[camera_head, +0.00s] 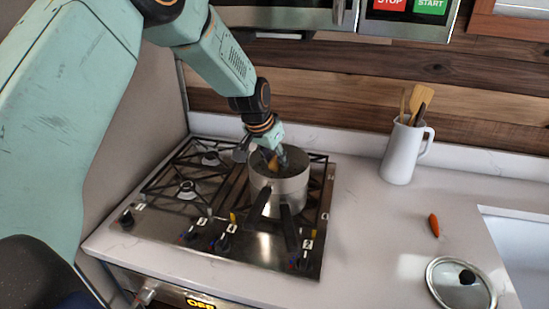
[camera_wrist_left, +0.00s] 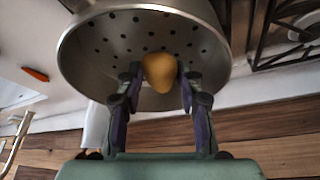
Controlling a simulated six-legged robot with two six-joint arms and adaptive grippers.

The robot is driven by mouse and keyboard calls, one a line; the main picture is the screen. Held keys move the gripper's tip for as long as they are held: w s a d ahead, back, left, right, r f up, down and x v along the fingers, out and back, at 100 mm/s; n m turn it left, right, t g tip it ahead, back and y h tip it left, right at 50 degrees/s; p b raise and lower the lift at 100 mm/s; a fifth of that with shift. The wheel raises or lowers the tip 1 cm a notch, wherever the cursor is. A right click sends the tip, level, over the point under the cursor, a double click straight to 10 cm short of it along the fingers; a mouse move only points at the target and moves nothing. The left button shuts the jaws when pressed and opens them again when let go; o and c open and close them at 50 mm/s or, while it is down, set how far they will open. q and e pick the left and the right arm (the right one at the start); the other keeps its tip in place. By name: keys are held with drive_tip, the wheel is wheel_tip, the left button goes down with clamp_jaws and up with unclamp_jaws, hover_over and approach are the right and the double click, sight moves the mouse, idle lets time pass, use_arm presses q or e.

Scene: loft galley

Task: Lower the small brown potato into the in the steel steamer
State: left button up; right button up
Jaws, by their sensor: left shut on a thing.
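The small brown potato (camera_head: 273,163) is held between the fingertips of my left gripper (camera_head: 276,160), at the mouth of the steel steamer (camera_head: 284,194). The steamer stands on the right part of the hob. In the left wrist view, the potato (camera_wrist_left: 160,72) looks yellow-brown, with one finger of the left gripper (camera_wrist_left: 161,80) on each side. The steamer's perforated inside (camera_wrist_left: 105,38) shows behind it. I cannot tell whether the potato touches the steamer's bottom. My right gripper is not in view.
Two dark handles (camera_head: 288,228) project from the pot towards the front. A white jug (camera_head: 400,155) with utensils, a carrot (camera_head: 434,225) and a glass lid (camera_head: 460,287) are on the counter at right, beside a sink (camera_head: 522,240).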

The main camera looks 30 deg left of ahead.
use_arm(q)
drive_tip(key=shift+f+b, duration=0.3)
drive_tip(key=shift+f, duration=0.2)
idle(0.4)
drive_tip(key=o, duration=1.2)
drive_tip(key=v, duration=1.2)
